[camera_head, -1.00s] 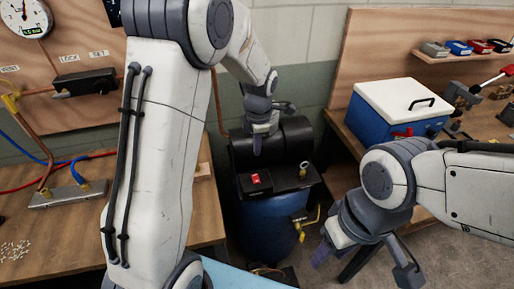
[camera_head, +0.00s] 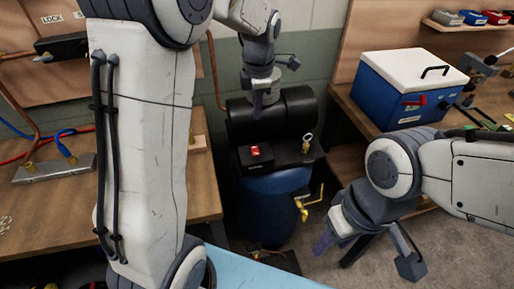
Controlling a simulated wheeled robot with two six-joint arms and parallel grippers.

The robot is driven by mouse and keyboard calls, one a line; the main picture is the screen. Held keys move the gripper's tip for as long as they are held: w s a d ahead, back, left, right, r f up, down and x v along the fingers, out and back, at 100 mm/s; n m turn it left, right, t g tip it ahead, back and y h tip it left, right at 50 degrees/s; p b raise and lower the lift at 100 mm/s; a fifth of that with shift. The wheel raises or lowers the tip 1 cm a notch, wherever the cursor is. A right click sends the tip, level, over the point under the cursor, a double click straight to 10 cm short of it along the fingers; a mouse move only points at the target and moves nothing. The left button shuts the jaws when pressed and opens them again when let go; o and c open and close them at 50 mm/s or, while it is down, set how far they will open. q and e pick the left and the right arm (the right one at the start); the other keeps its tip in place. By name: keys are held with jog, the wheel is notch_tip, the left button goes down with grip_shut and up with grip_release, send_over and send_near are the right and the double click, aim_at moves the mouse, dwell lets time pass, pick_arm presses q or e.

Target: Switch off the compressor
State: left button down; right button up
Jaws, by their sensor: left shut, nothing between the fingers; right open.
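The compressor stands on the floor between the two benches, with a blue tank (camera_head: 272,208) and a black motor housing (camera_head: 295,112) on top. A red switch (camera_head: 255,151) sits on a small black box on its top plate. My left gripper (camera_head: 257,108) is shut and empty, pointing down in front of the black housing, above the red switch and apart from it. My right gripper (camera_head: 366,258) is open and empty, low at the right of the tank. A brass valve with a yellow handle (camera_head: 308,204) is on the tank's right side.
A blue cooler with a white lid (camera_head: 408,90) stands on the right bench. The left wooden bench (camera_head: 60,220) holds a metal manifold (camera_head: 55,168) with hoses. A ring-topped brass fitting (camera_head: 307,141) rises near the red switch.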

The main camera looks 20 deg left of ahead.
aim_at(256, 148)
pick_arm(q)
jog(key=shift+r, duration=0.1)
jog(key=f, duration=0.4)
jog(key=w+f+p, duration=0.1)
jog(key=f, duration=0.4)
jog(key=a+f+p, duration=0.1)
jog(key=f, duration=0.4)
jog(key=shift+w, duration=0.15)
jog(key=shift+d, duration=0.1)
